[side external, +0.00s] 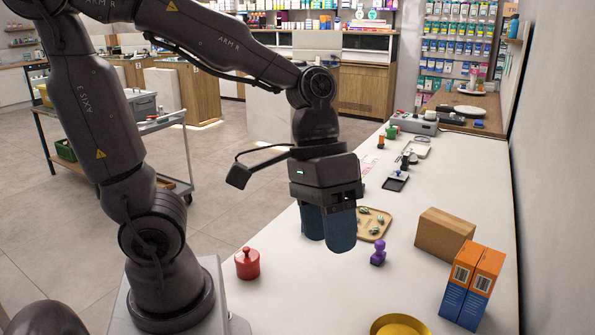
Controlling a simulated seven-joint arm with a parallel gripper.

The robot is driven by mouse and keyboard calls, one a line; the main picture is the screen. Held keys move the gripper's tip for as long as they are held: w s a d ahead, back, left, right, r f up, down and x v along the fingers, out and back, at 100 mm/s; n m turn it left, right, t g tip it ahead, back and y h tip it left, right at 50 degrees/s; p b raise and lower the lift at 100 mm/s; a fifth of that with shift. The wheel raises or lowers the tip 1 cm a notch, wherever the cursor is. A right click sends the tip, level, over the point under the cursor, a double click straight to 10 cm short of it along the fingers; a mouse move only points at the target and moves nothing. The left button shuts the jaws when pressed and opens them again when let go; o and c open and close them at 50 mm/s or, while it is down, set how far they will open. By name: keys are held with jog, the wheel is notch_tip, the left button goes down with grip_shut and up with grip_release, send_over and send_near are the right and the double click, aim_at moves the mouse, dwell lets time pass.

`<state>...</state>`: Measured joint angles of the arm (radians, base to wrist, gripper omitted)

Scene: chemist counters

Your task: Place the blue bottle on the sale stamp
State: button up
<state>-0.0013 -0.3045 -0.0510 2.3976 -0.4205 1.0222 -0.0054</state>
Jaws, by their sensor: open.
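My gripper (327,235) points down above the white counter, its two dark teal fingers apart, with nothing visible between them. A small blue bottle-like item (513,26) stands at the far right by the wall shelves; I cannot tell whether it is the task's blue bottle. No other blue bottle is clear; the fingers and arm hide part of the counter. A purple stamp-like piece (378,252) stands right of the gripper. A sheet with faint red marks (368,163) lies farther back. I cannot tell which is the sale stamp.
A wooden tray (387,224) with small green pieces lies behind the fingers. A red pot (247,264) is front left. A cardboard box (444,234), orange-blue boxes (471,287) and a yellow bowl (400,326) stand right and front. The counter between red pot and bowl is clear.

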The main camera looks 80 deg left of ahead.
jog(key=s+a+r+m+t+y, duration=0.2)
jog(key=a+r+t+y, duration=0.2)
jog(key=a, duration=0.3)
jog(key=shift+r+t, duration=0.5)
jog(key=shift+r, duration=0.15)
